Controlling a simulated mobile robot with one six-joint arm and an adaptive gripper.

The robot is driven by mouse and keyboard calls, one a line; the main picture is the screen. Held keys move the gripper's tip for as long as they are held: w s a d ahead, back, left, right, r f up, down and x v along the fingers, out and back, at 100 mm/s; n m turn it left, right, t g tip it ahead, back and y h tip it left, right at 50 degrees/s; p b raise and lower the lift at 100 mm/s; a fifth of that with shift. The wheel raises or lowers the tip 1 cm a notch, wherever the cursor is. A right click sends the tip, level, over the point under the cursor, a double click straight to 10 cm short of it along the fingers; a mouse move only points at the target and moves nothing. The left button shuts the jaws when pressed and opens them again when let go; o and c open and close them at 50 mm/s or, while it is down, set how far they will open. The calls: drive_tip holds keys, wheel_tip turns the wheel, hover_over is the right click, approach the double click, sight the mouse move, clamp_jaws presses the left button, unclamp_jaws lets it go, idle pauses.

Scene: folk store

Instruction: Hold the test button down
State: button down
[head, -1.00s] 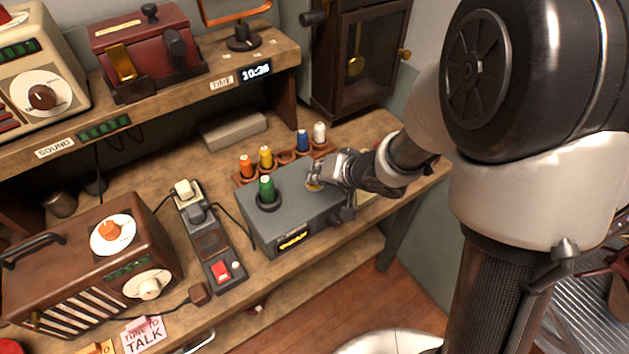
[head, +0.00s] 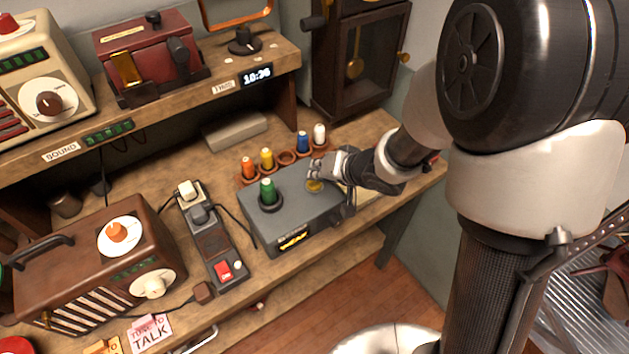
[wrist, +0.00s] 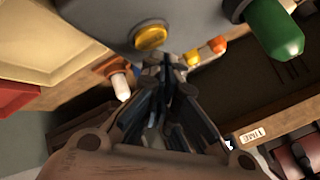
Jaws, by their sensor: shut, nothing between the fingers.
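The grey tester box (head: 330,207) sits on the workbench, with a green bulb (head: 268,190) standing in a socket on its top. A round yellow button (head: 314,186) is on the box top near its right end. In the wrist view the yellow button (wrist: 150,38) shows whole, just beyond my fingertips. My gripper (head: 317,169) is shut and empty, close beside the button. In the wrist view my gripper (wrist: 166,66) appears just short of the button; I cannot tell whether it touches. A small yellow-lit display (head: 293,240) is on the box's front.
A rack (head: 287,157) with orange, yellow, blue and white bulbs stands behind the box. A power strip (head: 212,235) with a red switch lies to its left, then a brown radio (head: 90,265). A dark clock case (head: 355,60) stands behind.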

drive_tip(key=shift+r, duration=0.1)
wheel_tip(320, 180, up, 5)
drive_tip(key=p, duration=0.6)
idle(0.7)
